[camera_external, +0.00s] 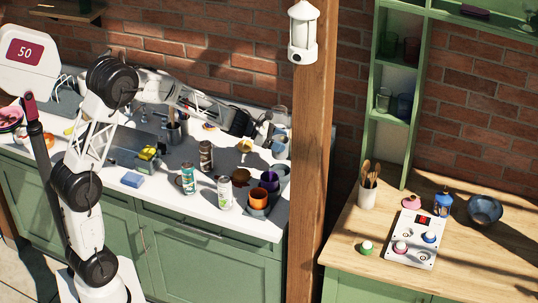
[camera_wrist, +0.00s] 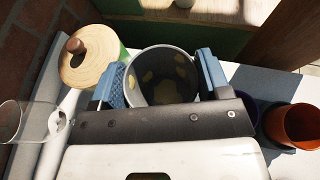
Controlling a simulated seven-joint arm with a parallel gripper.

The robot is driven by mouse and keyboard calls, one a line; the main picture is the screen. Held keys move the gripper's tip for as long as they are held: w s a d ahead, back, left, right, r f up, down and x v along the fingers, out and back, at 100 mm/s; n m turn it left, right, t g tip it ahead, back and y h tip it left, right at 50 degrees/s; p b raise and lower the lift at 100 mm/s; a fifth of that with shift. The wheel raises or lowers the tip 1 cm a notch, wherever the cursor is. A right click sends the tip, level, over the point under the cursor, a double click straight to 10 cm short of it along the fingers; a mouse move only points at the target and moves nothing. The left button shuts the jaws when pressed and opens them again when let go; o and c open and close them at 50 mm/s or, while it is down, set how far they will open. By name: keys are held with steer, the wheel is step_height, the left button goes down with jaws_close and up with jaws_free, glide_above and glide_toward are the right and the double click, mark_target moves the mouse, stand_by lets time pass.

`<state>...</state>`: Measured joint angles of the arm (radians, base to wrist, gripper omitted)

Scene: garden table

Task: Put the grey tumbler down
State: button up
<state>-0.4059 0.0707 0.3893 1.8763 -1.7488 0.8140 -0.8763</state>
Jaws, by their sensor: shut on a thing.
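In the wrist view, the grey tumbler (camera_wrist: 162,80) is between the two blue fingers of my gripper (camera_wrist: 162,76), with its round mouth facing the camera. Yellowish patches show inside it. My gripper is shut on it, one finger on each side. In the external view, my gripper (camera_external: 274,137) is over the right end of the white counter, near the post. The tumbler (camera_external: 280,149) shows there only as a small grey-blue shape at the fingers. I cannot tell whether its base touches the counter.
A wooden-lidded jar (camera_wrist: 90,58) and a clear glass (camera_wrist: 20,118) are on the left. The wooden post (camera_external: 312,140) is close by. Cans (camera_external: 224,191) stand along the counter.

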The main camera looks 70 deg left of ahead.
step_height(320, 180, up, 18)
steer(key=s+a+f+n+g+y, duration=0.1)
steer(key=s+a+n+y, duration=0.1)
steer(key=a+n+y, duration=1.1)
steer(key=shift+s+a+f+n+g+y, duration=0.3)
steer(key=shift+a+y, duration=0.5)
steer(key=shift+a, duration=3.05)
steer(key=s+a+n+g+y, duration=0.1)
steer(key=s+a+n+g, duration=0.1)
steer(key=s+a+n+g+y, duration=0.2)
steer(key=s+a+n+g, duration=0.1)
steer(key=s+a+r+n+g+y, duration=0.1)
steer(key=s+a+n+g, duration=0.1)
steer(key=s, duration=0.1)
steer(key=shift+s+a+n+g+y, duration=0.15)
steer(key=shift+s+n+g+y, duration=0.15)
steer(key=shift+g, duration=0.1)
steer(key=s+f+g, duration=0.1)
steer(key=f, duration=0.5)
steer(key=s+f+n, duration=0.1)
steer(key=f, duration=0.5)
steer(key=s+a+f+n+g, duration=0.1)
steer(key=f, duration=0.4)
steer(key=shift+f+g, duration=0.3)
steer(key=shift+f, duration=0.1)
steer(key=shift+f, duration=3.1)
